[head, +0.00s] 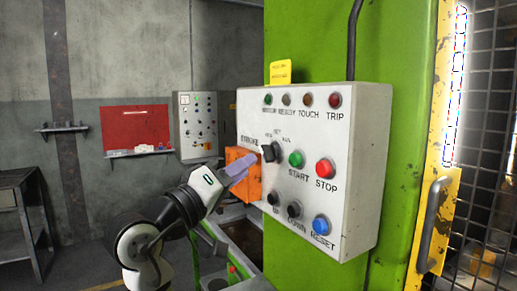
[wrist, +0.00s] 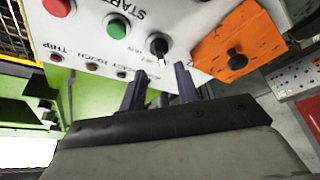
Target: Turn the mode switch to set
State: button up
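The mode switch (head: 271,152) is a black knob on the white control panel (head: 370,150), left of the green START button, with small position labels above it, SET in the middle. A white mark shows on its left side; its exact setting is hard to read. In the wrist view, which is upside down, the knob (wrist: 157,45) stands just beyond the fingertips, its white mark towards them. My gripper (head: 248,164) is at the panel's left side, purple fingers reaching towards the switch. The fingers (wrist: 159,78) are apart with nothing between them; touching no knob that I can see.
An orange plate (head: 240,163) sticks out at the panel's left, close to my fingers; it bears a black knob (wrist: 236,60). START (head: 296,159), red STOP (head: 325,168), blue RESET (head: 321,225) and two black knobs lie nearby. Lamps line the panel's top.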

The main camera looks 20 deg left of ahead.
aim_at(263, 155)
jog(key=p+x, duration=0.1)
jog(key=x, duration=0.4)
jog(key=shift+w, duration=0.15)
grip_shut()
